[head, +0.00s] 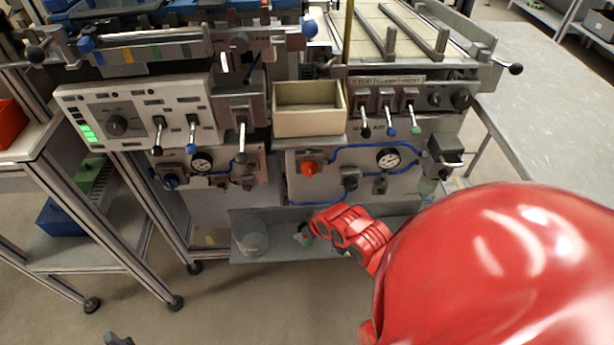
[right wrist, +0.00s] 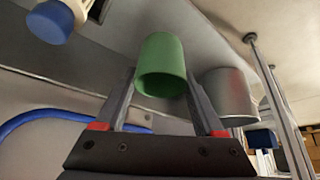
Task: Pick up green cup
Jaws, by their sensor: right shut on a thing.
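The green cup (right wrist: 161,62) is between the two dark fingers of my right gripper (right wrist: 161,75), which is shut on it, in the right wrist view. In the head view, my red right arm reaches in from the right to the low grey tray, with its gripper (head: 303,236) there. Only a small green bit of the cup (head: 308,240) shows beside the gripper. Whether the cup touches the tray is hard to tell. A small dark piece (head: 118,339) at the bottom edge may be my left gripper; its jaws cannot be made out.
A grey bucket (head: 250,238) stands in the tray (head: 275,256) left of the gripper and shows beside the cup in the wrist view (right wrist: 230,95). Above are a panel with levers and gauges (head: 388,158) and an open beige box (head: 309,122). A wheeled cart (head: 120,215) stands left.

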